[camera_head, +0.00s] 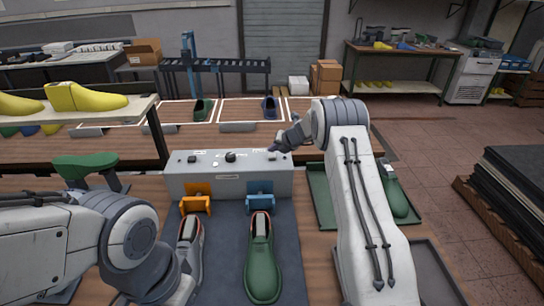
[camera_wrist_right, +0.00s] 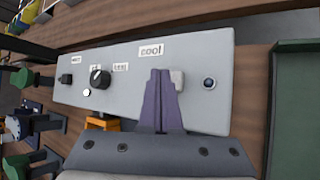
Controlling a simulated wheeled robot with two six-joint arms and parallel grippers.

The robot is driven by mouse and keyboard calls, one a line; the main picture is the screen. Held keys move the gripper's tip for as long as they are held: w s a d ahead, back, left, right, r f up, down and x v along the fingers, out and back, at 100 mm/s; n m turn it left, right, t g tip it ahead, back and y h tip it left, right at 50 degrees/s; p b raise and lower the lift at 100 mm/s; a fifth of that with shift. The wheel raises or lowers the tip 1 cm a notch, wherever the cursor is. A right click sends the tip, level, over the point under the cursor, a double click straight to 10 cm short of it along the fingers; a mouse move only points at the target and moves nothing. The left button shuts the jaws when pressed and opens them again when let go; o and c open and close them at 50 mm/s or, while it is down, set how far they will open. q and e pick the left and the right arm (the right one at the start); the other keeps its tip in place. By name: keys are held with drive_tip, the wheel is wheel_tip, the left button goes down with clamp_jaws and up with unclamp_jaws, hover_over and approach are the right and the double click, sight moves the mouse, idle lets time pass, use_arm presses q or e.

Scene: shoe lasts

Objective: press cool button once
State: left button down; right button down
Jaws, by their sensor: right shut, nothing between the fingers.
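The grey control box (camera_head: 228,184) stands at the back of the dark mat. In the right wrist view its top (camera_wrist_right: 215,60) carries a label reading "cool" (camera_wrist_right: 151,50). A pale square button (camera_wrist_right: 178,79) sits below and right of that label, partly hidden behind my finger tips. My right gripper (camera_head: 275,147) is shut and empty, over the right end of the box. Its purple fingers (camera_wrist_right: 161,75) are together beside the button; whether they touch it I cannot tell. My left gripper (camera_head: 178,285) is low at the left, its fingers not clear.
A black knob (camera_wrist_right: 100,79) and further labels share the box top, with a round dark-blue part (camera_wrist_right: 209,83) at the right. An orange holder (camera_head: 196,199) and a blue holder (camera_head: 260,195) stand in front, with a green shoe (camera_head: 262,265). A green tray (camera_head: 318,196) is at the right.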

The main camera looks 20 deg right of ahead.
sight(273, 157)
drive_tip(key=shift+f, duration=0.4)
drive_tip(key=shift+f+b, duration=0.45)
drive_tip(key=shift+f, duration=0.15)
idle(0.5)
drive_tip(key=shift+r, duration=0.1)
drive_tip(key=shift+r+p, duration=0.9)
drive_tip(key=shift+p, duration=0.1)
wheel_tip(273, 157, up, 5)
drive_tip(key=p, duration=0.5)
drive_tip(key=shift+r, duration=0.1)
idle(0.5)
